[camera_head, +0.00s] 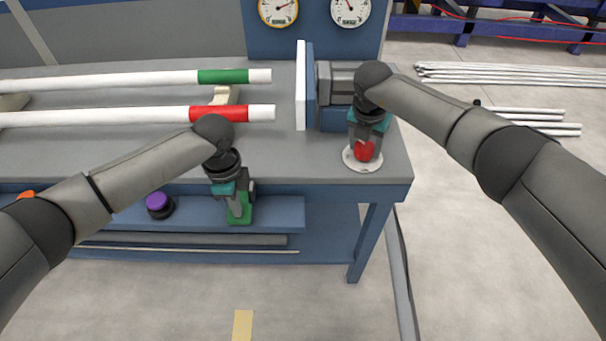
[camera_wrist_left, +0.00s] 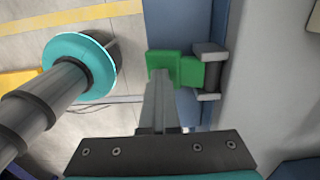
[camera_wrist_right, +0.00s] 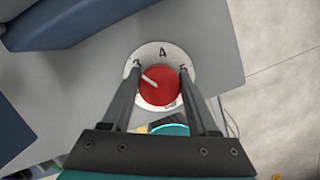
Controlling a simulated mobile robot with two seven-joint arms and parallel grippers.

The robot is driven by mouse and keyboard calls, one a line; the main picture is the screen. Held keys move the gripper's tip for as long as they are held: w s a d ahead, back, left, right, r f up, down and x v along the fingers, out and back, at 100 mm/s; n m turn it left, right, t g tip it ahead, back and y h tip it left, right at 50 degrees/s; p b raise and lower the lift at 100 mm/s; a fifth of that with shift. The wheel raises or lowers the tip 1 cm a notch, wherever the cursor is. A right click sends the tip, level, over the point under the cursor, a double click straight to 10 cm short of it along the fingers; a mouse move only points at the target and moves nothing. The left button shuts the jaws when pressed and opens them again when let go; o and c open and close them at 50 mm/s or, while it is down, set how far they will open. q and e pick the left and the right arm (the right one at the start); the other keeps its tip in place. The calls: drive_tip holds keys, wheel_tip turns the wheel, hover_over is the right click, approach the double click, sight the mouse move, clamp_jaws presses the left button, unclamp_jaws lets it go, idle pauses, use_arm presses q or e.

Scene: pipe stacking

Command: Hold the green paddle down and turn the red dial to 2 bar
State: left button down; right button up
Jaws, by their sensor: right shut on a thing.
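The green paddle (camera_head: 239,215) is on the lower shelf front of the bench. It also shows in the left wrist view (camera_wrist_left: 186,70), beside a grey bracket. My left gripper (camera_head: 238,204) points down onto it with its fingers together; contact pressure cannot be told. The red dial (camera_head: 364,151) sits on a white numbered plate (camera_head: 352,163) at the bench's right front corner. My right gripper (camera_head: 362,138) is shut on the dial from above. In the right wrist view the dial (camera_wrist_right: 160,88) has a white pointer line aimed up-left, near the left finger, by a partly covered number.
Two gauges (camera_head: 278,9) (camera_head: 350,10) stand on the back panel. White pipes with green (camera_head: 223,76) and red (camera_head: 218,114) bands lie on the bench. A purple knob (camera_head: 158,202) is left of the paddle. A white plate (camera_head: 301,85) stands before the grey machine.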

use_arm(q)
drive_tip(key=shift+w, duration=0.15)
use_arm(e)
drive_tip(key=c, duration=0.6)
drive_tip(key=shift+a+n+y, duration=0.1)
drive_tip(key=shift+n+y, duration=0.4)
drive_tip(key=shift+n, duration=1.3)
drive_tip(key=shift+n+y, duration=0.4)
drive_tip(key=shift+n, duration=1.3)
use_arm(q)
drive_tip(key=shift+f, duration=0.1)
use_arm(e)
drive_tip(key=shift+r, duration=0.1)
drive_tip(key=shift+w+n+y, duration=0.1)
drive_tip(key=shift+n+y, duration=0.2)
drive_tip(key=shift+n, duration=1.4)
drive_tip(key=shift+d, duration=0.2)
